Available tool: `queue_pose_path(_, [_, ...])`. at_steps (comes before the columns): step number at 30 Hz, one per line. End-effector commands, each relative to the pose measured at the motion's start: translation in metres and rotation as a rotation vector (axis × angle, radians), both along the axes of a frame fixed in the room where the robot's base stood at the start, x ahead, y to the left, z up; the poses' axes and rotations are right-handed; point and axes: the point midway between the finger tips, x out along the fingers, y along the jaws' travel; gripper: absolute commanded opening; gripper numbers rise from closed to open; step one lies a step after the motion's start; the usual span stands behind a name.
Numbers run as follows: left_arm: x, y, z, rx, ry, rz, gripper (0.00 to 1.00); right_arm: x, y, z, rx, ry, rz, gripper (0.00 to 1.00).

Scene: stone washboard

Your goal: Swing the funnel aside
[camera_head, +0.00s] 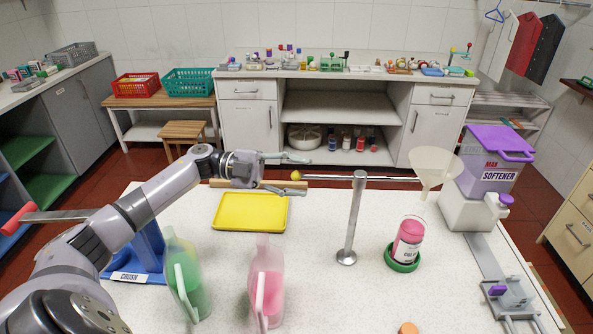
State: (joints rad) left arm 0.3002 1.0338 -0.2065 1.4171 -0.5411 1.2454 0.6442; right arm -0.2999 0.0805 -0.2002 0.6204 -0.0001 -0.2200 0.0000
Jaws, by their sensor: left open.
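A cream funnel (435,166) hangs at the right end of a thin horizontal arm on a metal post (352,220). The arm's left end carries a small yellow knob (296,176). My left gripper (303,174) is open at that knob, with one finger above it and one below in the picture. I cannot tell whether the fingers touch it. A container of pink liquid (408,238) stands in a green ring (402,264), below and left of the funnel in the picture. My right gripper is not in view.
A purple-topped softener dispenser (478,205) stands right of the funnel. A yellow tray (250,210) lies left of the post. Green (186,285) and pink (267,290) jugs stand in front, near a blue lever stand (140,252). The white table is bare around the post base.

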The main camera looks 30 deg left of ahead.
Motion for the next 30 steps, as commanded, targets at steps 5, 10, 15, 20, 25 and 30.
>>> queue_pose_path(5, [0.0005,-0.0013,-0.0004,0.0,0.0,0.0,0.46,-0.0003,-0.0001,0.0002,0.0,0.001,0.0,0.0])
queue_pose_path(10, [0.0004,-0.0011,-0.0002,0.0,0.0,0.0,0.41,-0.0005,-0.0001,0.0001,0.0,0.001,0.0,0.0])
queue_pose_path(15, [0.0004,-0.0009,-0.0001,0.0,0.0,0.0,0.29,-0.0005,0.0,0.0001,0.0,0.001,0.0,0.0])
queue_pose_path(20, [0.0003,-0.0008,-0.0001,0.0,0.0,0.0,0.19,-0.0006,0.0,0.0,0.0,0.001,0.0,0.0])
queue_pose_path(25, [0.0003,-0.0008,-0.0001,0.0,0.0,0.0,0.07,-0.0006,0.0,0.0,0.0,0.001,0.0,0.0])
queue_pose_path(30, [0.0003,-0.0007,-0.0001,0.0,0.0,0.0,0.0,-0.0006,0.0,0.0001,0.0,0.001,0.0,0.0])
